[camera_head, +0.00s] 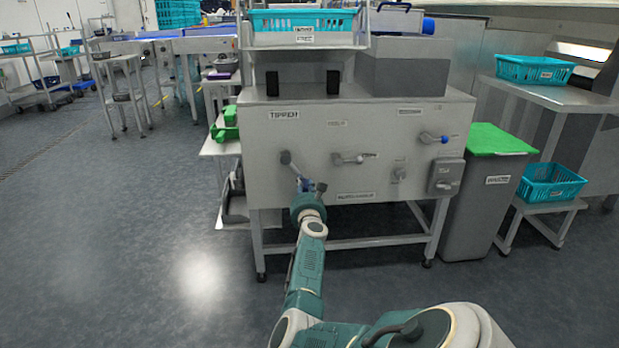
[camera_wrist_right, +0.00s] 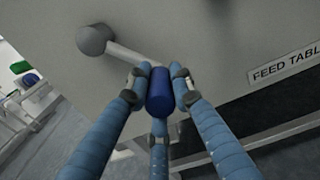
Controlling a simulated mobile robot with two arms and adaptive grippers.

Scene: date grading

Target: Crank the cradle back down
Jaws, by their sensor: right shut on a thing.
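The grey tipper cabinet (camera_head: 375,125) stands ahead with a "TIPPER" label on its front. Its crank shows in the right wrist view as a grey hub (camera_wrist_right: 95,39), a pale arm (camera_wrist_right: 135,58) and a blue handle (camera_wrist_right: 160,95). My right gripper (camera_head: 305,187) is at the crank on the left of the cabinet front. In the right wrist view its fingers (camera_wrist_right: 160,85) are closed around the blue handle, below and right of the hub. A teal crate (camera_head: 290,20) sits in the metal cradle (camera_head: 270,41) above the cabinet. My left gripper is out of view.
Other controls on the cabinet front are a lever (camera_head: 350,158) and a blue-tipped handle (camera_head: 432,138). A grey bin with a green lid (camera_head: 498,140) stands right of the cabinet. Teal crates (camera_head: 535,69) sit on tables at the right. The floor at left is open.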

